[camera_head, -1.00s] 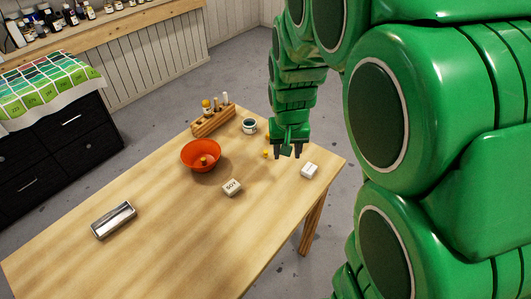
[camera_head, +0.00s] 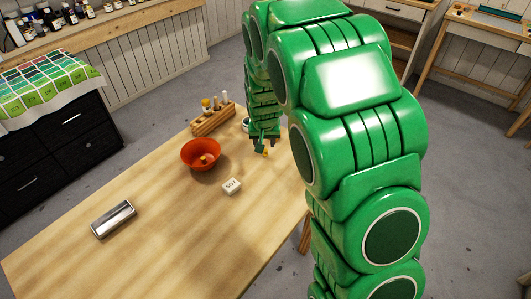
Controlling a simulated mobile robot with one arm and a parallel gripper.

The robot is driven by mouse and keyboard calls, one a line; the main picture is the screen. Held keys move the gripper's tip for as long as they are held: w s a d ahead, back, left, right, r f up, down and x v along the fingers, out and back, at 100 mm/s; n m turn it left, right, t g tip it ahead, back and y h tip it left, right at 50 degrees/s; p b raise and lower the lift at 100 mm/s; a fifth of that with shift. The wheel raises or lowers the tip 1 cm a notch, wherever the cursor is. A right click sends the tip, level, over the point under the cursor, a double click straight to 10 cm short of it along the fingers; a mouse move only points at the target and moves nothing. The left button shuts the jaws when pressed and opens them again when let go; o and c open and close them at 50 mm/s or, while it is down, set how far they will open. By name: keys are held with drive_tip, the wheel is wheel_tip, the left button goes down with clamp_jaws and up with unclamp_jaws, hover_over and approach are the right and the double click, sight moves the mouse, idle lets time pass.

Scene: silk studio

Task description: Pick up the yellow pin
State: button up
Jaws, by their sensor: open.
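A small yellow pin (camera_head: 266,152) shows on the wooden table, at its far right part. My gripper (camera_head: 264,146) is open and right at the pin, with its fingers pointing down. The pin shows just by the fingertips. I cannot tell whether the fingers touch it or how high they are above the table. The green arm hides the table to the right of the gripper.
An orange bowl (camera_head: 201,157) and a white labelled block (camera_head: 232,186) stand left of my gripper. A wooden rack (camera_head: 213,122) with small bottles is behind. A cup (camera_head: 245,125) is partly hidden by the arm. A metal tray (camera_head: 113,220) lies at left. The table's (camera_head: 200,240) front is clear.

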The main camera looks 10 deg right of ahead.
sight(265, 150)
drive_tip(key=shift+d+x, duration=0.15)
drive_tip(key=shift+x, duration=1.65)
drive_tip(key=shift+d+x, duration=0.15)
drive_tip(key=shift+x, duration=1.7)
clamp_jaws()
